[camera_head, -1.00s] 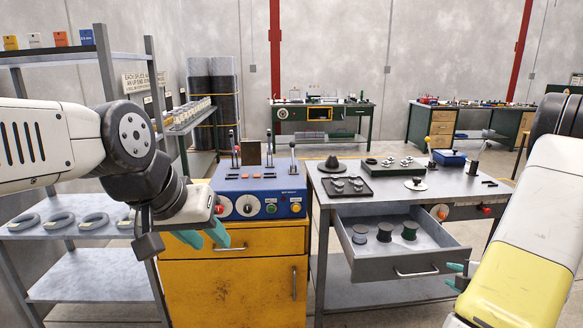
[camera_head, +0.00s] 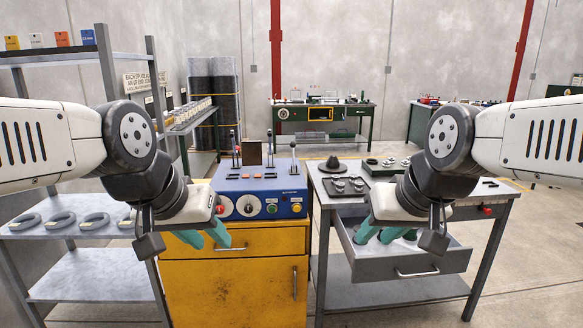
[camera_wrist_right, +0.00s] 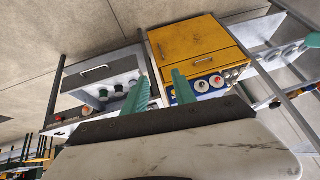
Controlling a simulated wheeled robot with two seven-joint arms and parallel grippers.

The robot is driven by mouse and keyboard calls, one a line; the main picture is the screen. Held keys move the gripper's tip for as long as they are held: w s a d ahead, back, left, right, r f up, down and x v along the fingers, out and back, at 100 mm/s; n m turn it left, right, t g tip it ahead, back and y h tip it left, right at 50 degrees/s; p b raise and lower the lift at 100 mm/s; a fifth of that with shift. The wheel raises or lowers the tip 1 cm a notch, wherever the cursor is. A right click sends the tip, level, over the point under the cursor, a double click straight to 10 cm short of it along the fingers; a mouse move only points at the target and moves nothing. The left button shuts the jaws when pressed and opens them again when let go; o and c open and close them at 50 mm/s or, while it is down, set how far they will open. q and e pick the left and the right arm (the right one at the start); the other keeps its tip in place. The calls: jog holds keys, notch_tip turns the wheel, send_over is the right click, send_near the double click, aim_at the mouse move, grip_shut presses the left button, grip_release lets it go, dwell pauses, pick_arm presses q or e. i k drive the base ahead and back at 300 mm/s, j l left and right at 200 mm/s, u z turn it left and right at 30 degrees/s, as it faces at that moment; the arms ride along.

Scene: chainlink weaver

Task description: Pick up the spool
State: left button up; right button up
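The spools stand in the open grey drawer (camera_head: 445,262). In the head view my right gripper mostly hides them; part of the green spool (camera_head: 410,236) shows beside the fingers. The right wrist view shows a green spool (camera_wrist_right: 103,93), a black spool (camera_wrist_right: 118,88) and a grey spool (camera_wrist_right: 132,83) in a row, partly behind a finger. My right gripper (camera_head: 379,233) is open and empty, its teal fingers pointing down in front of the drawer in the picture; its height above the spools is unclear. My left gripper (camera_head: 204,236) is open and empty before the yellow cabinet.
The yellow cabinet (camera_head: 235,275) with a blue control panel (camera_head: 262,187) stands left of the grey workbench (camera_head: 490,192). A tray with small round parts (camera_head: 346,187) and a dark cone (camera_head: 332,163) are on the bench. A shelf with grey rings (camera_head: 95,222) is at the left.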

aim_at(411, 235)
jog(key=z, duration=0.8)
